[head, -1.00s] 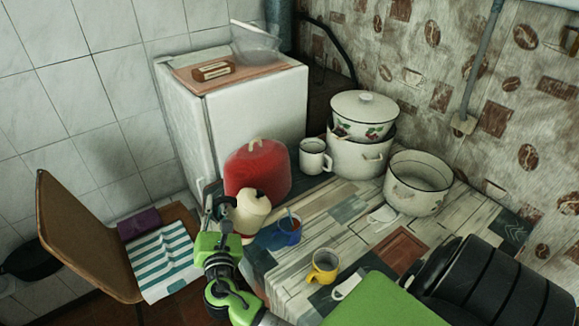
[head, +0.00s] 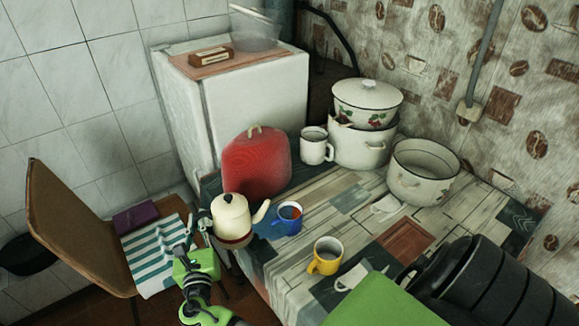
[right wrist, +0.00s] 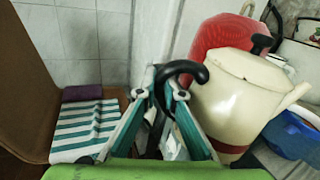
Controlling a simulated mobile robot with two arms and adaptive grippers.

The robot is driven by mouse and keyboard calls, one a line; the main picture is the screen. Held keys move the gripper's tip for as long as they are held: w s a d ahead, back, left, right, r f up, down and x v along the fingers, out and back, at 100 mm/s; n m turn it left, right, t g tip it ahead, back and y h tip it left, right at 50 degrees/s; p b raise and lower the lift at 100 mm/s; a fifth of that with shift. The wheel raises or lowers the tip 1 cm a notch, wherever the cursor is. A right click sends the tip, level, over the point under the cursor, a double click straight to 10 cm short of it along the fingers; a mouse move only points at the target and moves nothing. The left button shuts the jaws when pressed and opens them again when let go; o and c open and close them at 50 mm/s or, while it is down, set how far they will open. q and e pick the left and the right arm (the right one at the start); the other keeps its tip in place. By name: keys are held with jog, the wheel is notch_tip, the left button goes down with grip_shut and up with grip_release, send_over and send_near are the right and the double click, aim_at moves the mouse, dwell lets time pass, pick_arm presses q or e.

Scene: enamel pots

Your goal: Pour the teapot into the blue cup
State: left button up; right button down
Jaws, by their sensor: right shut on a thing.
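The cream teapot (head: 230,217) has a black knob and a brownish base. It is close to upright at the table's left edge, its spout pointing right toward the blue cup. My right gripper (head: 197,227) is on its left side, shut on the black handle. The right wrist view shows the fingers (right wrist: 165,85) at the handle (right wrist: 190,70), with the teapot body (right wrist: 235,95) to the right. The blue cup (head: 286,225) stands upright on the table, just right of the spout, with something reddish-brown inside. My left gripper is not in view.
A red rounded object (head: 256,165) stands behind the teapot. A yellow mug (head: 325,262), white mug (head: 314,150) and enamel pots (head: 425,178) are on the table (head: 335,215). A chair (head: 70,225) with a striped cloth (head: 155,258) is at left.

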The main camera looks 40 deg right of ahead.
jog(key=shift+w+a, duration=0.1)
jog(key=shift+r+p, duration=0.5)
notch_tip(320, 180, up, 4)
jog(key=p, duration=0.3)
jog(key=shift+p, duration=0.4)
jog(key=shift+f, duration=0.1)
